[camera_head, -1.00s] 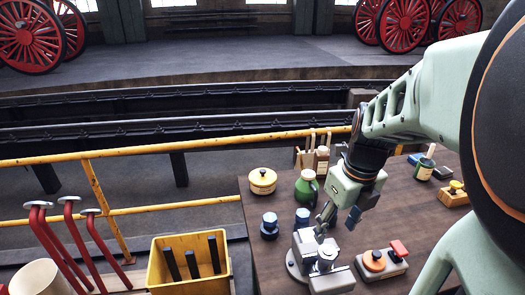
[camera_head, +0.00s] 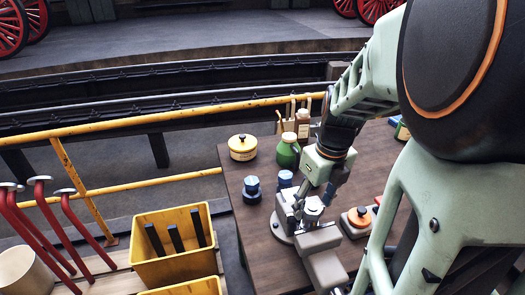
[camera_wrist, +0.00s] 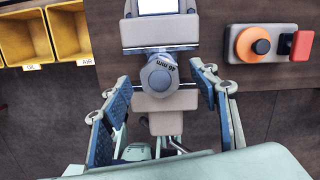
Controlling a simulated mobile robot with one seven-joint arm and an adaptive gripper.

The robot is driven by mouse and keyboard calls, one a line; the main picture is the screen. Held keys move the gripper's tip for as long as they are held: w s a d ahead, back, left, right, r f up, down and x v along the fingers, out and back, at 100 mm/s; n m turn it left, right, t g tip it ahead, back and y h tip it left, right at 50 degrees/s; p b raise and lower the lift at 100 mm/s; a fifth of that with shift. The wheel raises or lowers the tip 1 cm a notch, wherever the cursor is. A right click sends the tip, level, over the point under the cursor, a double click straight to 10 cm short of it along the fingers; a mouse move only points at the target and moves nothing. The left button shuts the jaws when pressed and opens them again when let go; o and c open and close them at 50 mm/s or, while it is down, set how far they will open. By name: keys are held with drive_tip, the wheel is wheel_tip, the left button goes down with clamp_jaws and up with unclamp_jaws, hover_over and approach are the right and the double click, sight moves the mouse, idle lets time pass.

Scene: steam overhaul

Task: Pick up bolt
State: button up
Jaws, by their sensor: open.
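A grey round-topped piece marked "46 mm", possibly the bolt, stands upright in a grey vise in the wrist view (camera_wrist: 160,76). Its top also shows in the head view (camera_head: 313,204). The vise (camera_head: 322,240) is on the brown workbench. My gripper (camera_wrist: 162,84) is open and empty, with one blue-padded finger on each side of the piece, apart from it. In the head view, my gripper (camera_head: 319,190) is just above the vise; the exact height gap is unclear. Two blue hex-headed pieces, one (camera_head: 252,188) and another (camera_head: 285,180), stand left of the vise.
An orange knob and red button box (camera_wrist: 270,44) is close right of the vise. A green bottle (camera_head: 288,152) and yellow tin (camera_head: 242,147) stand behind. A yellow bin (camera_head: 170,268) with dark bars and a yellow railing (camera_head: 130,124) are left of the workbench (camera_head: 255,240).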

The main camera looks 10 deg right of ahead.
drive_tip(key=shift+f+b, duration=0.35)
drive_tip(key=shift+f, duration=0.55)
drive_tip(key=shift+r, duration=0.1)
drive_tip(key=shift+c, duration=0.3)
